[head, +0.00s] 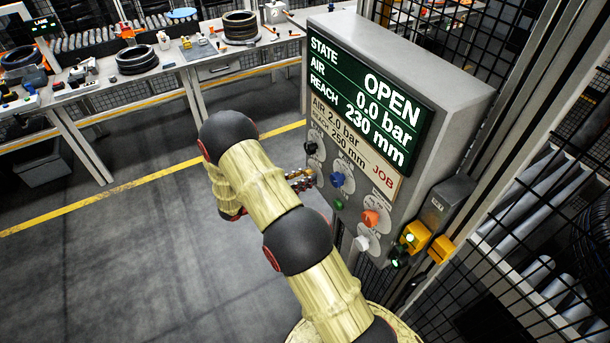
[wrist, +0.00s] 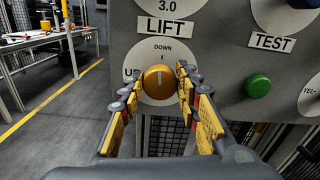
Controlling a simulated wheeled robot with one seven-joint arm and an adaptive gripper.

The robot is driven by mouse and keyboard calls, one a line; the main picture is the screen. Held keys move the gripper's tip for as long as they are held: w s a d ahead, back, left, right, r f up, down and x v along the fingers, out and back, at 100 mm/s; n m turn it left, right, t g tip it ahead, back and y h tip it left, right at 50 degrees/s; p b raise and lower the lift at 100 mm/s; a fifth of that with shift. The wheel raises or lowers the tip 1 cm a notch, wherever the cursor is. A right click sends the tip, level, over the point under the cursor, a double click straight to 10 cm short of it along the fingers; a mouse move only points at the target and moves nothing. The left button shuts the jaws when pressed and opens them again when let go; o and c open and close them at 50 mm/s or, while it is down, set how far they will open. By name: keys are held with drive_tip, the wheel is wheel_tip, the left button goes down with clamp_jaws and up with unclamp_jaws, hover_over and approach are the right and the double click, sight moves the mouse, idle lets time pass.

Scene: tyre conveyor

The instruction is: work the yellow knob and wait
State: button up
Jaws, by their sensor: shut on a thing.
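The yellow knob (wrist: 158,84) sits on a white dial below the LIFT label in the wrist view. Its pale mark points up, towards DOWN; UP is at the dial's left. My gripper (wrist: 161,80) is shut on the knob, one finger on each side. In the head view my gripper (head: 300,180) reaches the lower left of the control panel (head: 455,68), and the knob is mostly hidden there. The panel's screen (head: 366,95) reads STATE OPEN, AIR 0.0 bar, REACH 230 mm. A JOB plate (head: 352,148) below it shows AIR 2.0 bar and a 250 mm value.
A green button (wrist: 257,86) is right of the knob, under TEST. A blue knob (head: 337,180), an orange knob (head: 370,218) and a black knob (head: 311,148) are close by on the panel. Mesh fencing stands at the right. The floor at left is clear up to the workbenches.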

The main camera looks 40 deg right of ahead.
drive_tip(key=n+p, duration=0.2)
drive_tip(key=n, duration=0.1)
drive_tip(key=shift+w+r, duration=0.1)
drive_tip(key=shift+r, duration=0.05)
drive_tip(key=n+p, duration=0.3)
drive_tip(key=n, duration=0.2)
drive_tip(key=shift+w, duration=0.1)
drive_tip(key=n+p, duration=0.1)
drive_tip(key=n, duration=0.3)
drive_tip(key=shift+f+p, duration=0.2)
drive_tip(key=shift+p, duration=0.15)
drive_tip(key=shift+f+n+p, duration=0.1)
drive_tip(key=shift+n+p, duration=0.4)
drive_tip(key=shift+n, duration=1.6)
drive_tip(key=o, duration=1.1)
drive_tip(key=shift+o, duration=0.2)
drive_tip(key=shift+f, duration=0.1)
drive_tip(key=v, duration=1.2)
